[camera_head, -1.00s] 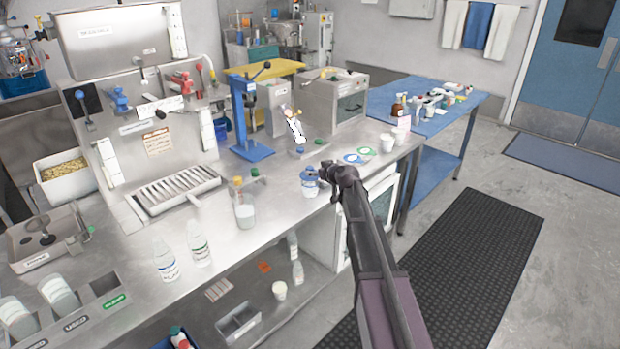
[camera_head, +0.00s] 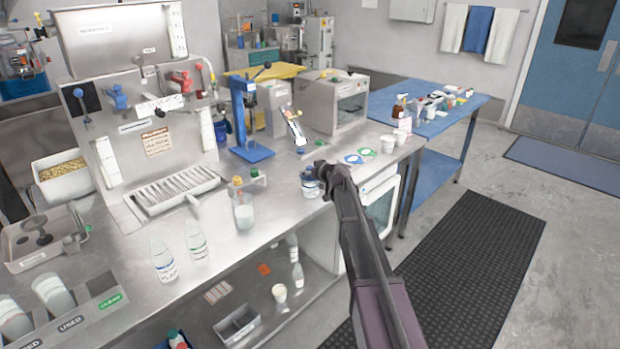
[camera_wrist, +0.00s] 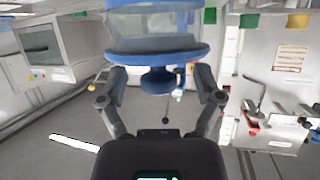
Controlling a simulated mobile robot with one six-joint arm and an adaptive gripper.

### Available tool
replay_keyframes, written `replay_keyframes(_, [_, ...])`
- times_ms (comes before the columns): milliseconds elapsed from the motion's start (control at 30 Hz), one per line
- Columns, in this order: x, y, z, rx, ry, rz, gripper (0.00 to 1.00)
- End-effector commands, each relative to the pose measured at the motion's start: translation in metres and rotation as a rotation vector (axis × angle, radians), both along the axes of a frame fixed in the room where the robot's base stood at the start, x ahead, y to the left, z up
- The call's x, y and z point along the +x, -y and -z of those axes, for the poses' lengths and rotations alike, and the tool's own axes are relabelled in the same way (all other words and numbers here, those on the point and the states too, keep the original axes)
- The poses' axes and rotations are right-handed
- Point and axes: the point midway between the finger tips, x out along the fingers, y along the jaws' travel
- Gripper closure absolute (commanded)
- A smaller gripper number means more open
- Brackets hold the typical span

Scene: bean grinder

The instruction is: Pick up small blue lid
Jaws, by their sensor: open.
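The small blue lid (camera_wrist: 155,58) sits on a clear jar (camera_wrist: 155,20), which looks upside down in the wrist view. The lid has a wide rim and a round blue knob (camera_wrist: 158,80). In the head view the jar (camera_head: 309,187) stands near the front edge of the steel counter, its lid mostly hidden by my gripper (camera_head: 318,170). In the wrist view my gripper (camera_wrist: 160,76) is open, with one finger on each side of the knob. Gaps show between knob and fingers, and nothing is held.
The steel counter (camera_head: 285,215) also carries a beaker (camera_head: 243,212) with a white content, a blue press (camera_head: 250,150), two bottles (camera_head: 163,260) and white cups (camera_head: 388,144) to the right. A metal oven (camera_head: 335,105) stands behind. A blue table (camera_head: 430,122) is farther right.

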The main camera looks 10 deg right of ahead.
Motion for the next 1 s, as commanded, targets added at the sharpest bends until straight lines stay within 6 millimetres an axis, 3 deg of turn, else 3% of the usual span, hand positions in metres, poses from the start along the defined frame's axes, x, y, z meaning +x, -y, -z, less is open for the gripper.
replay_keyframes(500, [-0.0001, 0.0001, -0.0002, 0.000, 0.000, 0.000, 0.16])
replay_keyframes(567, [-0.0001, 0.0011, -0.0002, 0.000, 0.000, 0.001, 0.28])
replay_keyframes(733, [0.0000, 0.0016, -0.0001, 0.000, 0.000, 0.001, 0.78])
replay_keyframes(767, [0.0000, 0.0016, -0.0001, 0.000, 0.000, 0.001, 0.82])
replay_keyframes(1000, [-0.0001, 0.0015, -0.0001, 0.000, 0.000, 0.001, 0.83])
